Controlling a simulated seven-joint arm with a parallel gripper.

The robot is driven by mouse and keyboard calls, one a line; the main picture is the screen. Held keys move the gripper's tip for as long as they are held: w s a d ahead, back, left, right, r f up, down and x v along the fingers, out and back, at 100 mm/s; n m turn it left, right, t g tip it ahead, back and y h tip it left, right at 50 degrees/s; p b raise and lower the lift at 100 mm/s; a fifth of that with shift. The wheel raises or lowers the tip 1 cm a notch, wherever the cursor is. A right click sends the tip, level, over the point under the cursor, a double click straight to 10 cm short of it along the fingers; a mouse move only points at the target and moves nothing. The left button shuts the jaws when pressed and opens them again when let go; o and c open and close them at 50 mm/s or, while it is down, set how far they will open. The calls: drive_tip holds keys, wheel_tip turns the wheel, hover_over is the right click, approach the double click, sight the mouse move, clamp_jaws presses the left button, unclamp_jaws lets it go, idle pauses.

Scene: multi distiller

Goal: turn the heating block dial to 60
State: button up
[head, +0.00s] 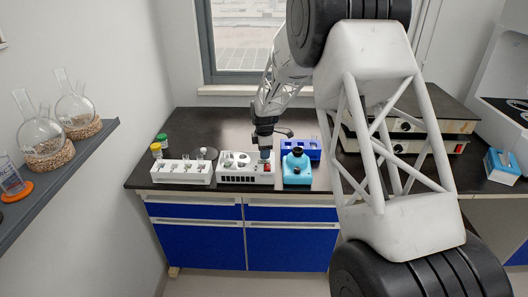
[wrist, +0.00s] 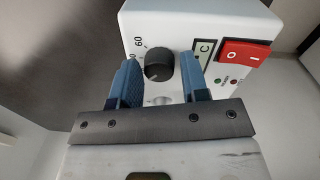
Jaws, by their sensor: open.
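The heating block (head: 236,168) is a white box on the dark bench, left of the middle in the head view. In the wrist view its white front (wrist: 190,30) shows a black round dial (wrist: 158,64) with the printed mark 60 at its upper left. Another number beside the left finger is partly covered. My gripper (wrist: 160,75) is open, with one blue finger on each side of the dial. I cannot tell whether the fingers touch it. In the head view my gripper (head: 265,152) is at the block's right part and hides the dial.
A red switch (wrist: 245,52) is right of the dial. A white rack (head: 182,172) stands left of the block, and a turquoise device (head: 297,172) and a blue rack (head: 312,148) stand right. A shelf (head: 60,180) with flasks is at the left wall.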

drive_tip(key=c, duration=0.6)
drive_tip(key=shift+c, duration=0.2)
